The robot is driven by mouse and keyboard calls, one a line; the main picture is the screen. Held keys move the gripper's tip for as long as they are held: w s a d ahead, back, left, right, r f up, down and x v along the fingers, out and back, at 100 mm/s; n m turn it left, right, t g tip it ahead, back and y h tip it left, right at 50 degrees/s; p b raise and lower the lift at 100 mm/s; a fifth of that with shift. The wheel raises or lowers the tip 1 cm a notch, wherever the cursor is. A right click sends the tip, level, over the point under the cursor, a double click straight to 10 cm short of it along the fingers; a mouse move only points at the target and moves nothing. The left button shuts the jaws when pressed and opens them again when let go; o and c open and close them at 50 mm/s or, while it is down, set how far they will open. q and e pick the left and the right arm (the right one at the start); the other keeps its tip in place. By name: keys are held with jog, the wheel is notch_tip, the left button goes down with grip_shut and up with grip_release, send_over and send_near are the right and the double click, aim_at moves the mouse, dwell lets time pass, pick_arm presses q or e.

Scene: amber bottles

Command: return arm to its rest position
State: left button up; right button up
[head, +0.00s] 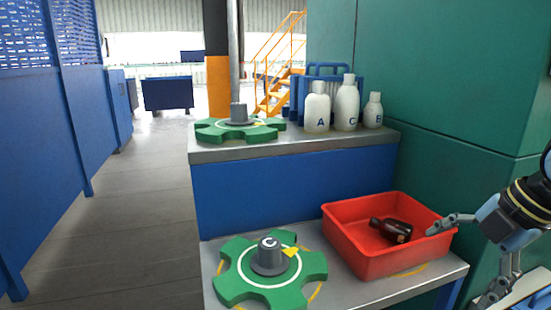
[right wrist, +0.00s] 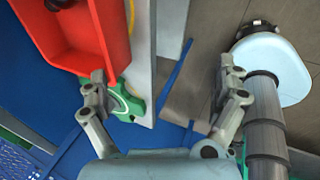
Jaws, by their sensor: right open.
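My right gripper (head: 458,265) is at the right edge of the head view, its fingers spread wide with nothing between them. One finger reaches close to the right rim of a red bin (head: 363,262); I cannot tell if they touch. A dark amber bottle (head: 396,231) lies on its side inside the bin, apart from the fingers. In the right wrist view the open gripper (right wrist: 162,72) also shows empty, with the red bin (right wrist: 103,45) and the dark bottle (right wrist: 72,28) at upper left. My left gripper is not in view.
A green gear-shaped fixture (head: 238,280) with a grey knob marked C sits left of the bin on the lower counter. Another green fixture (head: 208,132) and white bottles (head: 317,113) marked A, C and B stand on the upper shelf. A green wall (head: 450,75) rises behind. The floor at left is clear.

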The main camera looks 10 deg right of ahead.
jog(key=s+a+f+m+h, duration=0.1)
jog(key=s+a+f+m, duration=0.1)
jog(key=s+a+m, duration=0.3)
jog(key=s+a+f+m+g+h, duration=0.1)
jog(key=s+a+f+m, duration=0.1)
jog(key=s+m, duration=0.55)
jog(key=s+a+f+m+h, duration=0.1)
jog(key=s+a+f+m, duration=0.3)
jog(key=m, duration=0.3)
jog(key=s+d+f+g, duration=0.1)
jog(key=s+d+f, duration=0.1)
jog(key=f, duration=1.1)
jog(key=s+d+f, duration=0.1)
jog(key=s+f, duration=0.1)
jog(key=f, duration=1)
jog(key=s+d+f+g, duration=0.1)
jog(key=s+f, duration=1.4)
jog(key=s, duration=0.3)
jog(key=shift+g, duration=0.3)
jog(key=shift+s+f, duration=0.1)
